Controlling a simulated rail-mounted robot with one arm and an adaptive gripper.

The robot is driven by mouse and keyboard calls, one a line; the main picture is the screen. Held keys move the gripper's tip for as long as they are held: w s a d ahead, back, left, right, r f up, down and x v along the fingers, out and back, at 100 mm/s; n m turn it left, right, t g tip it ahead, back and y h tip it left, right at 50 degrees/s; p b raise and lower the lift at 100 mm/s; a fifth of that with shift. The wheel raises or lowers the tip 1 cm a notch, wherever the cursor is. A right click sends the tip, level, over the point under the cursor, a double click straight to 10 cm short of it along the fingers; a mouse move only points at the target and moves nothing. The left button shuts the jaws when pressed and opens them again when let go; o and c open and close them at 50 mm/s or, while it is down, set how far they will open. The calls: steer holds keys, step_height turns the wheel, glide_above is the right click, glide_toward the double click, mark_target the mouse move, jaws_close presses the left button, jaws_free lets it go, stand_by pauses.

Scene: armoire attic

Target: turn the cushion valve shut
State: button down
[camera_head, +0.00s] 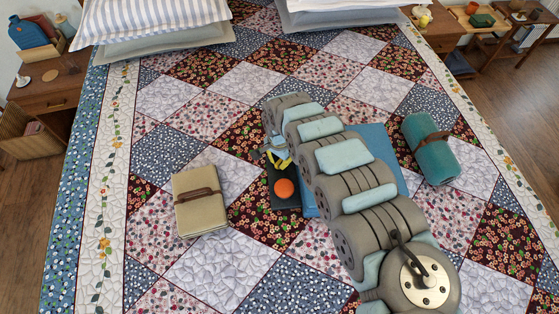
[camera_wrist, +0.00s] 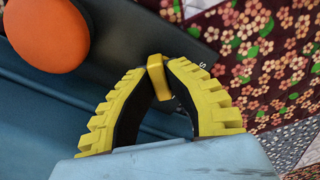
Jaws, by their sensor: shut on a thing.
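The blue cushion (camera_head: 309,199) lies flat on the bed, largely hidden under my arm. A dark panel (camera_head: 285,199) runs along its left side and carries a round orange knob (camera_head: 284,188). In the wrist view the orange knob (camera_wrist: 47,30) is at the top left, apart from my fingers. My gripper (camera_head: 284,164) is low over the dark panel, behind the orange knob. In the wrist view my gripper (camera_wrist: 163,71) has its ridged yellow fingers closed on a small yellow piece, apparently the valve handle (camera_wrist: 157,80). The valve's base is hidden between the fingers.
A beige strapped bundle (camera_head: 200,200) lies to the left on the patchwork quilt (camera_head: 225,265). A teal roll with a brown strap (camera_head: 430,148) lies to the right. Pillows (camera_head: 160,20) are at the far end. Quilt between these things is clear.

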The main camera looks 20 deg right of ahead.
steer(key=shift+n+p, duration=0.35)
steer(key=shift+n, duration=0.05)
steer(key=n+p, duration=0.1)
steer(key=n, duration=0.1)
steer(key=shift+r+n+p, duration=0.1)
steer(key=shift+n+p, duration=0.3)
steer(key=n+p, duration=0.2)
steer(key=n, duration=0.3)
steer(key=shift+n, duration=0.3)
steer(key=n+p, duration=0.1)
steer(key=n, duration=0.3)
steer(key=shift+n+p, duration=0.35)
steer(key=shift+n, duration=2.15)
steer(key=c, duration=1.1)
jaws_free()
